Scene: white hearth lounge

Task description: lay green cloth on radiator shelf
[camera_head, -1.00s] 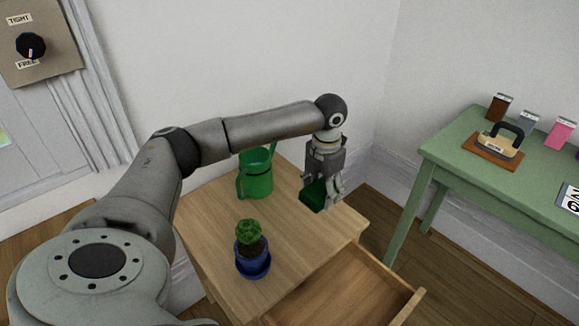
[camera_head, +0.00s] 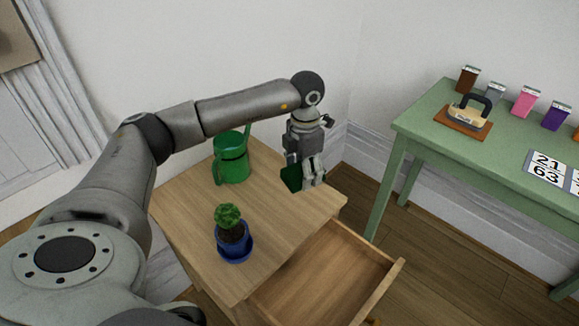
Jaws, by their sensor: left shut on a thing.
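The green cloth (camera_head: 291,178) is a small dark green piece held in my left gripper (camera_head: 309,184). The gripper is shut on it and points down, above the right back part of the wooden table. Part of the cloth is hidden behind the fingers. I cannot tell whether the cloth touches the tabletop. No radiator shelf can be made out in this view. My right gripper is not in view.
A green watering can (camera_head: 232,163) and a potted plant in a blue pot (camera_head: 234,243) stand on the wooden table (camera_head: 190,205). Its drawer (camera_head: 325,270) is open and empty-looking. A green table (camera_head: 430,125) at right holds an iron-like tool (camera_head: 468,112) and several small packets.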

